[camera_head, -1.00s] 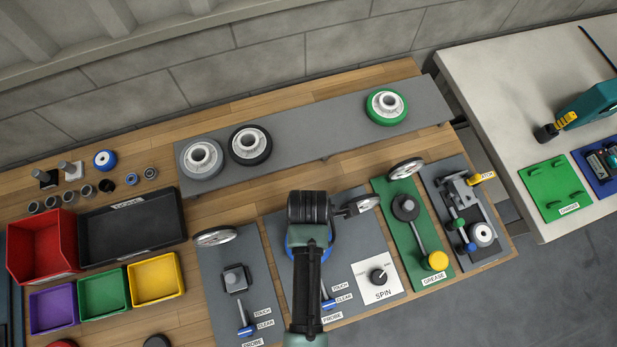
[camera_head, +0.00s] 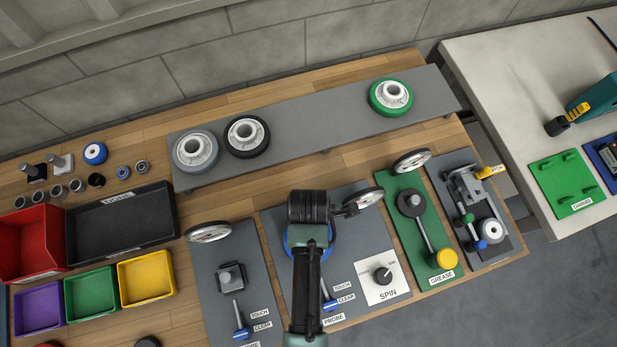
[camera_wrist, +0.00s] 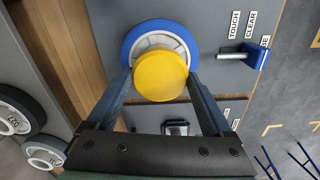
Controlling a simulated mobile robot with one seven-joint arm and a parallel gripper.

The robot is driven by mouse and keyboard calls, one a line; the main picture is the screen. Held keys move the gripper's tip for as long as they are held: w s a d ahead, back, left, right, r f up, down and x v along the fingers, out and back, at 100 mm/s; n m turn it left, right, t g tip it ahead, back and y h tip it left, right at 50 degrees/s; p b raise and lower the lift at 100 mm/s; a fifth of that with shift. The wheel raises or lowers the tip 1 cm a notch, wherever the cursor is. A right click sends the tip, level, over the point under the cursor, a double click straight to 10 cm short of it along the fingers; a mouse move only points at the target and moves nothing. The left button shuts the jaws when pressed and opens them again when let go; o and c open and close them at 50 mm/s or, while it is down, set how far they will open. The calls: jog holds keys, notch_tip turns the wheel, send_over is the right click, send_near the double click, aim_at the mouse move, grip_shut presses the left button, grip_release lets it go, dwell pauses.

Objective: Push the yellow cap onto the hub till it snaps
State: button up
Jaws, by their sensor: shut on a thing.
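The yellow cap (camera_wrist: 160,75) is a flat round disc in the wrist view. My gripper (camera_wrist: 161,84) is shut on it, with one finger at each side. The wheel with the blue rim (camera_wrist: 131,43) and pale hub (camera_wrist: 160,41) lies directly beyond the cap, which covers most of the hub. I cannot tell whether the cap touches the hub. In the head view my gripper hides the cap and most of this wheel; only part of its blue rim (camera_head: 287,243) shows.
The SPIN knob panel (camera_head: 384,289) is to the right, and the probe lever (camera_head: 328,302) is close below right. A grey shelf (camera_head: 310,112) with several wheels lies behind. Coloured bins (camera_head: 146,279) stand at left.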

jog(key=shift+f, duration=1.4)
dwell(1.7)
jog(key=o, duration=1.1)
notch_tip(320, 180, up, 13)
jog(key=shift+f+b, duration=0.1)
jog(key=shift+b, duration=0.4)
jog(key=shift+w, duration=0.15)
